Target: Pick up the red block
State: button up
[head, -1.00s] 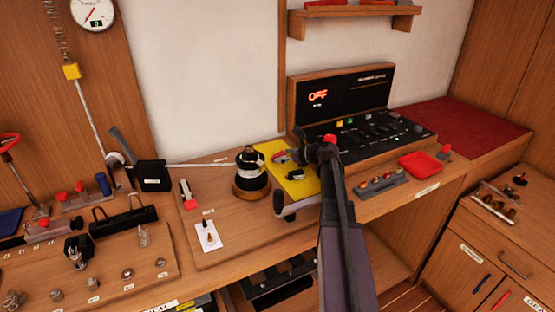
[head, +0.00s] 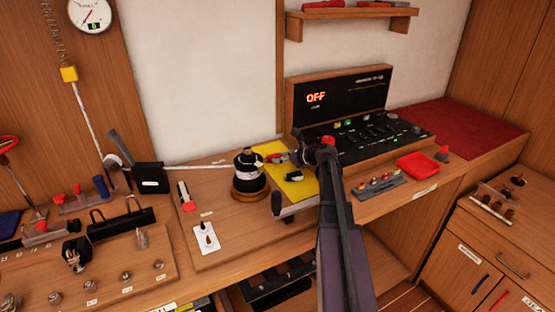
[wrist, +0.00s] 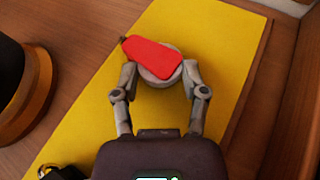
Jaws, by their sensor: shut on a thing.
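A red block (wrist: 152,56), flat and elongated with a small dark tip, sits over a round grey piece (wrist: 157,79) in the wrist view. My gripper (wrist: 160,74) is shut on this piece, with one grey finger at each side of it. A yellow mat (wrist: 80,112) lies beneath. In the head view the red block (head: 278,158) is small, above the yellow mat (head: 303,186), and my gripper (head: 292,158) reaches it from the right. I cannot tell whether it touches the mat.
A black and wooden drum (head: 249,177) stands close left of the mat. The control panel (head: 365,131) reading OFF rises behind my arm. A red tray (head: 417,163) and another small red item (head: 442,153) lie to the right. A lever (head: 295,208) sits at the front edge.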

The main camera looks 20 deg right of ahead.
jog(key=shift+r, duration=0.1)
notch_tip(320, 180, up, 10)
jog(key=p, duration=1)
dwell(0.7)
